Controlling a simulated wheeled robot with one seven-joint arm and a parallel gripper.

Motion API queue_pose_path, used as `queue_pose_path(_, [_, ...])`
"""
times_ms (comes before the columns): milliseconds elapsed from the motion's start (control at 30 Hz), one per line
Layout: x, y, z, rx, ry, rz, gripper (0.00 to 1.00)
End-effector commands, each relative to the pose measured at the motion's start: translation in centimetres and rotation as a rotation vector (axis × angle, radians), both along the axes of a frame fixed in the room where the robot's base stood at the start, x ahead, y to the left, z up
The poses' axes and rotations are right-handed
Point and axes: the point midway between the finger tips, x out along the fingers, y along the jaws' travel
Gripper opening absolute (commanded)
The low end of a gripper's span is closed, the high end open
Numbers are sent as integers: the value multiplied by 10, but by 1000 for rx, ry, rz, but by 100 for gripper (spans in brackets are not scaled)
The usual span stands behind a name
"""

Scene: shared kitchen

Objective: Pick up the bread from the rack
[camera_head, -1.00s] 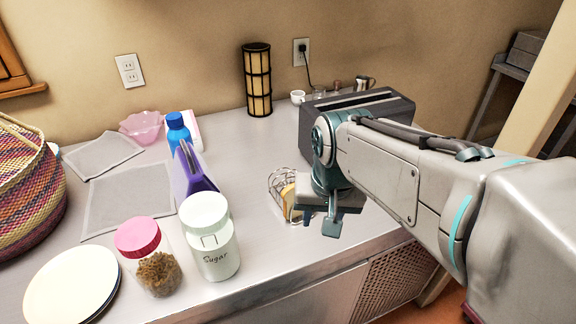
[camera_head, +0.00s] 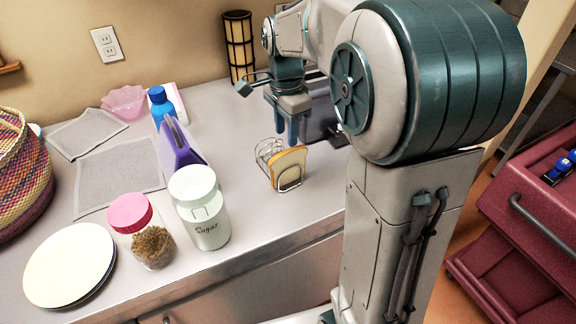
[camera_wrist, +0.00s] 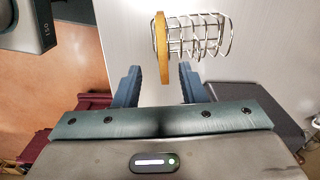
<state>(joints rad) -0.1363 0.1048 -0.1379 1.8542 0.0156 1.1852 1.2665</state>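A slice of bread (camera_head: 290,165) with a brown crust stands upright in a small wire rack (camera_head: 264,152) on the counter. In the wrist view the bread (camera_wrist: 162,42) shows edge-on at one end of the rack (camera_wrist: 208,36). My gripper (camera_head: 286,137) is just behind the bread and rack in the head view, fingers pointing down. In the wrist view my gripper (camera_wrist: 159,72) is open and empty, with the bread lined up with the gap between its two blue fingers. I cannot tell the exact height of the fingertips over the bread.
A white sugar jar (camera_head: 203,208), a pink-lidded jar (camera_head: 140,231) and a purple object (camera_head: 180,146) stand left of the rack. A dark appliance (camera_head: 318,113) behind my gripper is mostly hidden by my arm. A red cart (camera_head: 530,220) stands at the right.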

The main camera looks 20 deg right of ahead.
Motion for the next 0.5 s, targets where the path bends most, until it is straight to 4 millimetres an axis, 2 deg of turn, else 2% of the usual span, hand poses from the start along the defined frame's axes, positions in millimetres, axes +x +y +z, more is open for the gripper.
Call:
queue_pose_path(100, [0,0,-16,0,2,0,37])
queue_pose_path(333, [2,-3,-33,-1,2,1,37])
queue_pose_path(500, [5,-7,-58,-1,3,0,37])
